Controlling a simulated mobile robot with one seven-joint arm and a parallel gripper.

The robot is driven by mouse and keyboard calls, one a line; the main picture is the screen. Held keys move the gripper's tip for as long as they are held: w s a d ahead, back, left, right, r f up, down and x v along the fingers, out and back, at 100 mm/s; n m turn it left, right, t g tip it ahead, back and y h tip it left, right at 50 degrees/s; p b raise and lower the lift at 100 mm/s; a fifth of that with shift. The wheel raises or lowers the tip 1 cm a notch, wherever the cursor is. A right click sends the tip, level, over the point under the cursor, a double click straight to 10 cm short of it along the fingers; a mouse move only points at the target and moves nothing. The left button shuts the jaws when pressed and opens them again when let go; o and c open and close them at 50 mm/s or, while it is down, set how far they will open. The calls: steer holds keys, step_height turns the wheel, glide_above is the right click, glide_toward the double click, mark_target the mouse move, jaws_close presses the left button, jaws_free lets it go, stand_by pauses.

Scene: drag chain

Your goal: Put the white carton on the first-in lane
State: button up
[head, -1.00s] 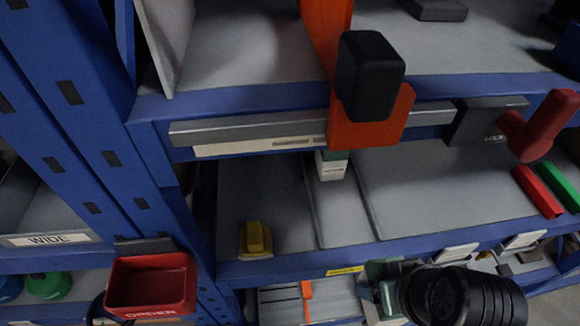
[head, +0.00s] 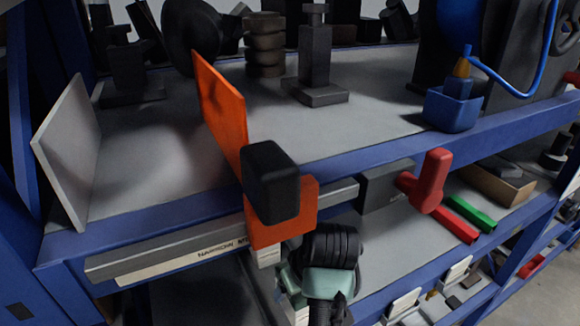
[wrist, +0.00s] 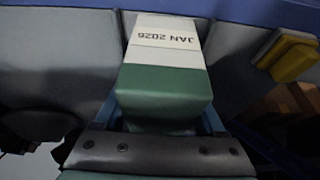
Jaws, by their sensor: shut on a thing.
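The white carton (wrist: 165,45) has a green end and "JAN 2026" printed upside down on its white face in the wrist view. My gripper (wrist: 162,118) is shut on the carton's green end, with a blue finger on each side. In the head view, a small white patch of what looks like the carton (head: 267,256) shows below the orange bracket, beside my dark wrist; the rest is hidden. The grey lane shelf (wrist: 60,65) lies around the carton in the wrist view. I cannot tell whether the carton touches it, or which lane is first-in.
An orange bracket with a black block (head: 270,182) sits on a grey rail close above my wrist. A red handle (head: 432,182) stands right of it. A yellow object (wrist: 292,58) is beside the carton. The upper shelf (head: 155,150) carries dark fixtures and a blue cup (head: 452,108).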

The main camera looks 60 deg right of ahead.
steer(key=shift+w+d+p, duration=0.15)
steer(key=shift+w+d, duration=0.15)
steer(key=shift+w, duration=0.3)
steer(key=shift+w+d+p, duration=0.15)
steer(key=shift+w+d, duration=0.15)
steer(key=shift+w, duration=0.25)
step_height(320, 180, down, 3)
steer(key=shift+r+p, duration=0.1)
steer(key=shift+p, duration=0.75)
steer(key=shift+f, duration=0.4)
steer(key=shift+f, duration=0.15)
steer(key=o, duration=1.6)
steer(key=shift+c, duration=0.2)
